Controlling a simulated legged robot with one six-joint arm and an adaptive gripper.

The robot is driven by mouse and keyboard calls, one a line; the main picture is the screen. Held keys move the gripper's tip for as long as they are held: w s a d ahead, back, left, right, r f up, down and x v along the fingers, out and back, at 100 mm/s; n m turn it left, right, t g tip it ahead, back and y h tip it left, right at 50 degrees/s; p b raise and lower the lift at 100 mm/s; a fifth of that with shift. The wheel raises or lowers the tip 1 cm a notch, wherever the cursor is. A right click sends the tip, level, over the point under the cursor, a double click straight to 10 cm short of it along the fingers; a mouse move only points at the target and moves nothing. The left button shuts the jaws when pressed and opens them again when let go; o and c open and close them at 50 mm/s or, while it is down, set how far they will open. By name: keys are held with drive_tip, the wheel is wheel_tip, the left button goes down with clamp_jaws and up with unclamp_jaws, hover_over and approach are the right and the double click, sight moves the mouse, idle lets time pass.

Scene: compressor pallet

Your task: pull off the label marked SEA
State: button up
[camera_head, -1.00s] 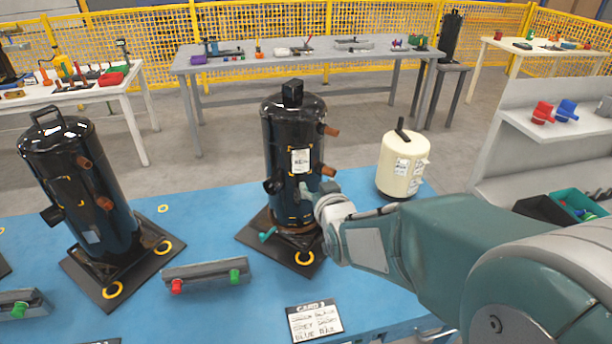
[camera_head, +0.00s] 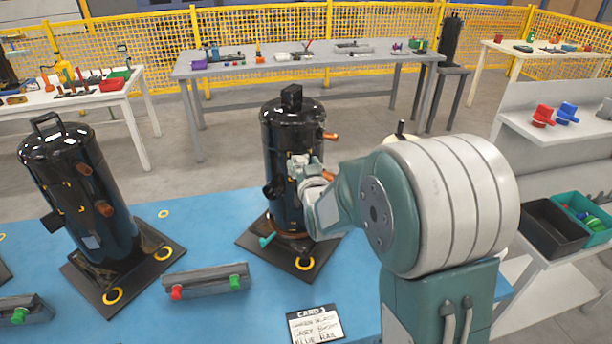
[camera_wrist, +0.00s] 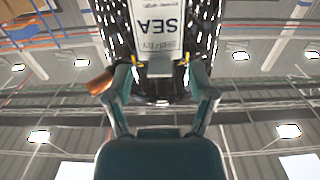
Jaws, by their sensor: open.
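The label marked SEA (camera_wrist: 165,28) is a white sheet with dark print on the front of the middle black compressor (camera_head: 283,130). In the wrist view it is just beyond my gripper (camera_wrist: 165,80), whose two fingers are spread on either side below the lettering. The jaws hold nothing that I can see. In the head view my gripper (camera_head: 303,170) is at the compressor's front, and it and the wrist mostly cover the label. Whether a finger touches the label I cannot tell.
Copper stubs (camera_head: 331,136) stick out of the compressor's right side. A second black compressor (camera_head: 75,190) stands at left. A grey fixture with red and green knobs (camera_head: 207,281) and a written card (camera_head: 315,325) lie on the blue pallet (camera_head: 200,218). Black and green bins (camera_head: 553,230) are at right.

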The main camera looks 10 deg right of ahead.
drive_tip(key=shift+w, duration=0.95)
drive_tip(key=shift+a, duration=0.1)
drive_tip(key=shift+c, duration=0.9)
drive_tip(key=shift+s+r, duration=0.1)
drive_tip(key=shift+s, duration=0.05)
clamp_jaws()
